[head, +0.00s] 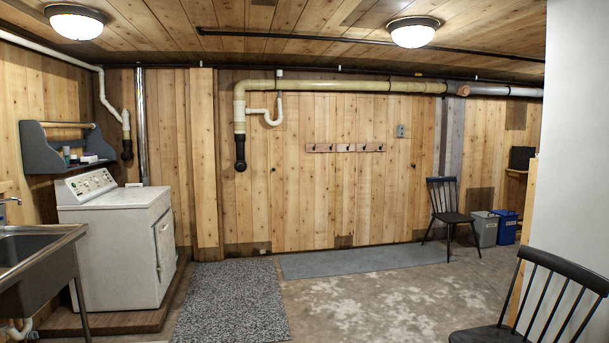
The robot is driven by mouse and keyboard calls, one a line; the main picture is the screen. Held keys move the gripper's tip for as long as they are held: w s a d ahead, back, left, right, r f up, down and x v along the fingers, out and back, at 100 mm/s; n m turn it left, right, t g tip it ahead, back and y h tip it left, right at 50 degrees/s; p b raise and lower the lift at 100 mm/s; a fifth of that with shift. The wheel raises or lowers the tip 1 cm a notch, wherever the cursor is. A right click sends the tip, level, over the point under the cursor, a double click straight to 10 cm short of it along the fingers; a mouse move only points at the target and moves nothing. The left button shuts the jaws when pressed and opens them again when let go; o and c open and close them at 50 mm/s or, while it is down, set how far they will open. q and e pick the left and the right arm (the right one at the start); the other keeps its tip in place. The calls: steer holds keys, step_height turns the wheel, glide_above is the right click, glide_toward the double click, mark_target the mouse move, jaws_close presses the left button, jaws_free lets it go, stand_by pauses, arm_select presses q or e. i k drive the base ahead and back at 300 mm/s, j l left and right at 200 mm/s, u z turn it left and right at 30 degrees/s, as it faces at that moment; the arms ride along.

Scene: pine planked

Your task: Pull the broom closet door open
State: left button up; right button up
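I cannot pick out a broom closet door for certain. The back wall (345,200) is vertical pine planks with several seams. A small dark spot (273,170) on it, left of the hook rail, could be a knot or a small knob; I cannot tell. No open door or gap shows in that wall. Neither of my grippers is in view.
A white washer (115,250) and a metal sink (35,245) stand at left. A speckled rug (232,300) and a grey mat (365,261) lie on the concrete floor. Dark chairs stand at far right (448,215) and near right (560,290), beside a white wall (575,130). The middle floor is clear.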

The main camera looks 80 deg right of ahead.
mark_target(386, 166)
steer(key=z, duration=3.3)
